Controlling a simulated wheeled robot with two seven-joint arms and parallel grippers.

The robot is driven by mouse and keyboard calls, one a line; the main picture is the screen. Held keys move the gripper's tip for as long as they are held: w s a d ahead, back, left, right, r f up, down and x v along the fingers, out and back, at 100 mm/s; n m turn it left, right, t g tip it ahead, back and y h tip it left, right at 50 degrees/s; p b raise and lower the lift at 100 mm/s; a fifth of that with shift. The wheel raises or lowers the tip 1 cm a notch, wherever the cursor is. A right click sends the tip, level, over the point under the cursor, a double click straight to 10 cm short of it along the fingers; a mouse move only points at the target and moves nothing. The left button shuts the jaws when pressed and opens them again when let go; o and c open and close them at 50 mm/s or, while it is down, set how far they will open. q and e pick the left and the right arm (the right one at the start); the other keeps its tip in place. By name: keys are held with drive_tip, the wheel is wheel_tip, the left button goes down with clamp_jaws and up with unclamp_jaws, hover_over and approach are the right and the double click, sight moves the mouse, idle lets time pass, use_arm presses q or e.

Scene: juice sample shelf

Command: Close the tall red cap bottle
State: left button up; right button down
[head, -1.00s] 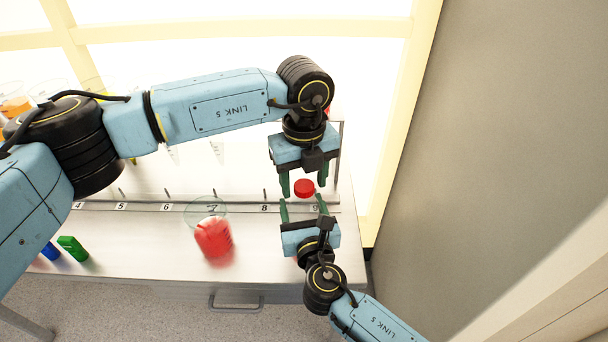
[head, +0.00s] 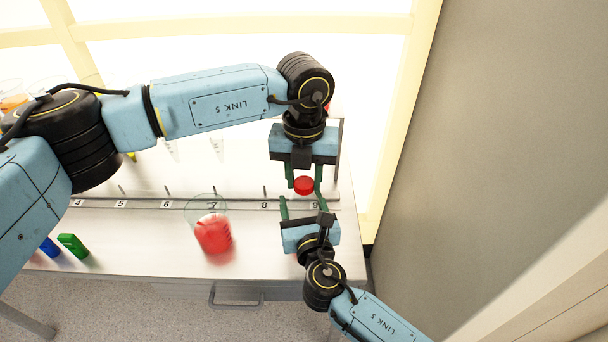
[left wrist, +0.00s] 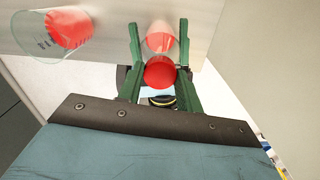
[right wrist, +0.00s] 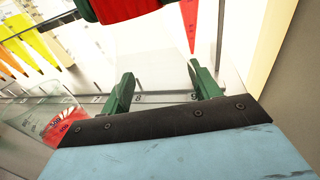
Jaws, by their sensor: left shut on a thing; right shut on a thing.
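The red cap (head: 304,185) is between the fingers of my left gripper (head: 303,178), which is shut on it from above. The cap also shows in the left wrist view (left wrist: 160,72), with a pale pinkish clear shape beyond it. My right gripper (right wrist: 161,74) is shut on the tall clear bottle (right wrist: 163,50), below the cap. In the head view the bottle is mostly hidden by the cap and grippers. The cap (right wrist: 128,7) is at the bottle's top in the right wrist view; I cannot tell whether it is seated.
A clear beaker of red liquid (head: 213,236) stands left of the grippers. A green piece (head: 73,245) and a blue piece (head: 48,248) lie at the left front. A numbered rack (head: 240,205) runs behind. A grey wall (head: 490,150) stands to the right.

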use_arm(q)
drive_tip(key=m, duration=0.7)
drive_tip(key=shift+m, duration=0.3)
drive_tip(key=m, duration=0.3)
drive_tip(key=shift+m, duration=0.4)
drive_tip(key=m, duration=0.3)
drive_tip(key=shift+m, duration=0.3)
drive_tip(key=m, duration=1)
drive_tip(key=o, duration=1.2)
drive_tip(key=shift+c, duration=0.2)
drive_tip(key=shift+f, duration=0.1)
